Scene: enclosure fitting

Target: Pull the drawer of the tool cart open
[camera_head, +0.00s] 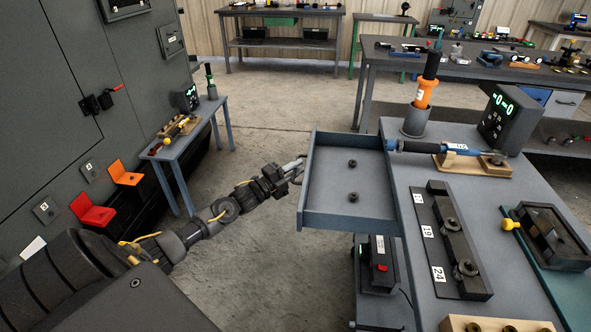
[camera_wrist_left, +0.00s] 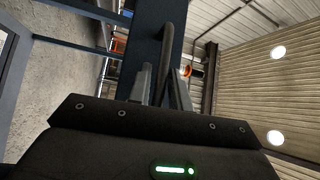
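The tool cart's drawer (camera_head: 347,218) stands out from the left side of the grey cart (camera_head: 424,286), pulled open. Two small dark round parts lie on its floor. My left gripper (camera_head: 292,171) is at the drawer's outer front, at the handle. In the left wrist view the handle bar (camera_wrist_left: 167,50) passes between the fingers of my left gripper (camera_wrist_left: 161,90), which close in on both sides of it. The dark drawer front (camera_wrist_left: 147,50) is behind the bar. My right gripper is not in view.
On the cart top are an orange-and-black tool (camera_head: 426,82) in a cup, a blue tool on a wooden stand, a display box (camera_head: 505,118) and a numbered block (camera_head: 450,240). A small blue table (camera_head: 190,137) and grey cabinet stand left.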

